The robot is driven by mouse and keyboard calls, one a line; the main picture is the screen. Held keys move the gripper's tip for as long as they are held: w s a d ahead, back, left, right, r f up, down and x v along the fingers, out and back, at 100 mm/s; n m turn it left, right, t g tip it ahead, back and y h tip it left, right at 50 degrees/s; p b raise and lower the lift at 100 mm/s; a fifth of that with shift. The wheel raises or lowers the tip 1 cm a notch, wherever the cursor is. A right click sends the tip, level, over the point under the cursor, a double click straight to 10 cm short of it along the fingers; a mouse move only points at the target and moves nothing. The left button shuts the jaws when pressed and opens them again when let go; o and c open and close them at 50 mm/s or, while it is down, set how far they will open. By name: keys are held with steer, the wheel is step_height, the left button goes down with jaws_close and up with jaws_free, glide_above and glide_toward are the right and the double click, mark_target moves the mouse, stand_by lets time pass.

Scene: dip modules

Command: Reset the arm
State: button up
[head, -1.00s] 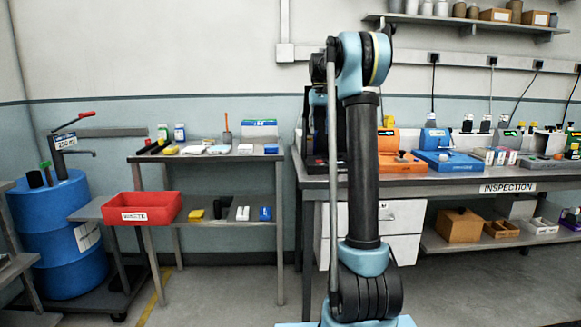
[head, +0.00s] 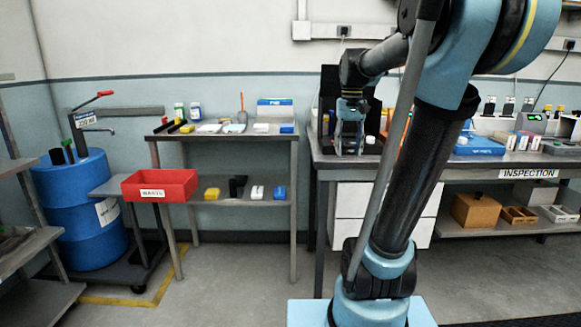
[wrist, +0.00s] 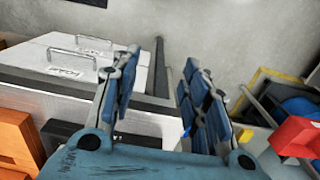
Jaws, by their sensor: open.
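My arm stands in the middle right of the head view, leaning to the right, with its upper link bent over to the left. My gripper (head: 349,148) hangs pointing down near the left end of the inspection bench (head: 335,172). In the wrist view my gripper (wrist: 158,70) has its two blue fingers spread apart with nothing between them. I cannot tell exactly how far the fingers are from the bench edge.
A red waste bin (head: 160,185) sits on a low shelf at left, beside a blue barrel (head: 82,215). A side table (head: 220,137) carries small items. White drawers (wrist: 85,55) show in the wrist view. The floor (head: 235,280) in front is clear.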

steer(key=s+f+t, duration=0.2)
steer(key=s+f, duration=1.7)
steer(key=f, duration=0.3)
steer(key=shift+s, duration=0.2)
